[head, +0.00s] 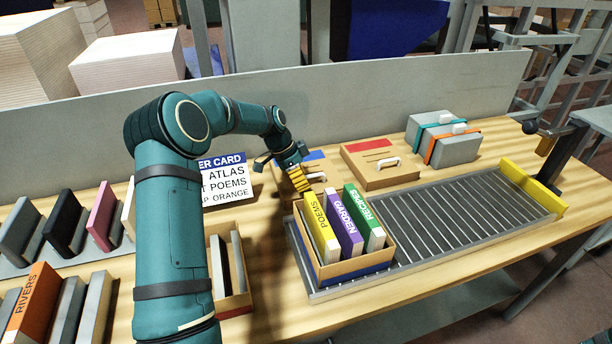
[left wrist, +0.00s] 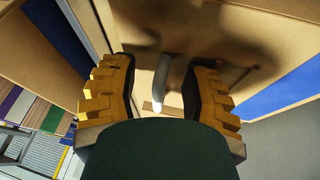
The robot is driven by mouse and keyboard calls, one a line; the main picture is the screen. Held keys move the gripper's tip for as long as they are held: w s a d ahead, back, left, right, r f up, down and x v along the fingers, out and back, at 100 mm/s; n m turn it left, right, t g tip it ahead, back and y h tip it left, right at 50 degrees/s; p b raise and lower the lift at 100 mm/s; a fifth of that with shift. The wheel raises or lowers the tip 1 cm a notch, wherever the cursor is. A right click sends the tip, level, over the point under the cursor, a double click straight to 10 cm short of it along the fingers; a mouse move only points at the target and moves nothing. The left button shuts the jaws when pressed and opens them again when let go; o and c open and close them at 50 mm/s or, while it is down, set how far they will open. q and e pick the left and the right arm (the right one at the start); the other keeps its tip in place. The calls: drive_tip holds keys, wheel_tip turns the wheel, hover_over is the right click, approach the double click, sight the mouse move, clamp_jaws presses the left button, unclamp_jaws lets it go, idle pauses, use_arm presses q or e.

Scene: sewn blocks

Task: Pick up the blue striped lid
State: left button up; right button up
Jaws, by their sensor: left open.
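The blue striped lid (head: 315,155) lies on the table behind the book box, partly hidden by my left gripper. In the left wrist view the tan lid (left wrist: 205,35) fills the middle, with a blue stripe (left wrist: 288,95) at the right. Its pale handle (left wrist: 162,82) stands between the two fingers. My left gripper (head: 299,180) is over the lid and open. In the left wrist view its yellow padded fingers (left wrist: 160,88) sit on either side of the handle, with gaps visible. My right gripper is not in view.
A red striped lid (head: 385,172) lies to the right. A box (head: 345,270) holding yellow, purple and green books stands in front, on a roller conveyor (head: 450,215). A word card (head: 225,178) stands left. Strapped grey boxes (head: 445,140) stand at the back right.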

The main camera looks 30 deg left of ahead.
use_arm(q)
clamp_jaws()
idle(0.3)
